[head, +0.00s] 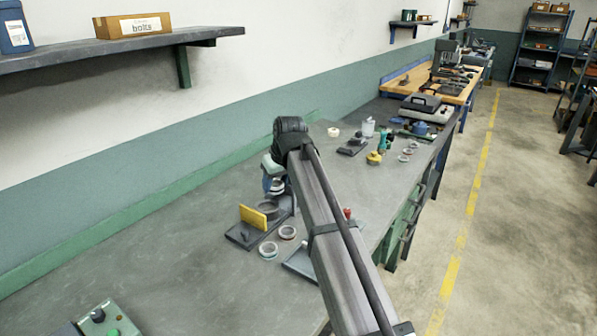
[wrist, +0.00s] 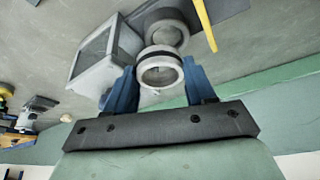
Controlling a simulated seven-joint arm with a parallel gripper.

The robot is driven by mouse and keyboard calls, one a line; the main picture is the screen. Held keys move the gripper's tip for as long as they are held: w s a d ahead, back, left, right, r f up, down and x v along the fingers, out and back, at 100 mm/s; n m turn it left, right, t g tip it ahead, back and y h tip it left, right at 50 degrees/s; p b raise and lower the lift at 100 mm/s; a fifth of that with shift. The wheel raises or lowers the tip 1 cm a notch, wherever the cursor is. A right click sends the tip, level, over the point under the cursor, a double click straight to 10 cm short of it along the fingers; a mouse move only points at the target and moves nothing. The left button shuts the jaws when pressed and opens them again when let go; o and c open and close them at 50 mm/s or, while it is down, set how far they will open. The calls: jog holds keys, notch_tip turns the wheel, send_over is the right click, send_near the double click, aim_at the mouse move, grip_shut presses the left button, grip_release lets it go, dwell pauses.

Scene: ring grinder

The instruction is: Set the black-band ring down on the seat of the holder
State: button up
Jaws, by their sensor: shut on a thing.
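The black-band ring (wrist: 160,72) is a pale metal ring with a dark band, held between the two blue fingers of my gripper (wrist: 160,84) in the wrist view. In the head view my gripper (head: 273,185) is above the bench and the ring (head: 276,188) shows small below it, partly hidden by my arm. The holder has a dark base (head: 241,236), a yellow upright plate (head: 252,217) and a grey round seat (head: 267,208). The round seat (wrist: 167,32) also shows just beyond the held ring in the wrist view. I cannot tell whether ring and seat touch.
A flat grey tray (head: 299,263) is partly behind my arm. A control box (head: 101,319) is at the lower left.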

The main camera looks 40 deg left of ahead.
jog(key=a+f, duration=0.1)
jog(key=a, duration=0.1)
jog(key=a+f, duration=0.2)
jog(key=shift+s, duration=0.2)
jog(key=shift+w+a+r+m, duration=0.15)
jog(key=shift+w+r+m, duration=0.15)
jog(key=shift+m, duration=0.2)
jog(key=shift+f+t, duration=0.1)
jog(key=shift+t, duration=0.2)
jog(key=shift+f, duration=0.15)
jog(key=shift+f, duration=2.3)
jog(key=o, duration=1.2)
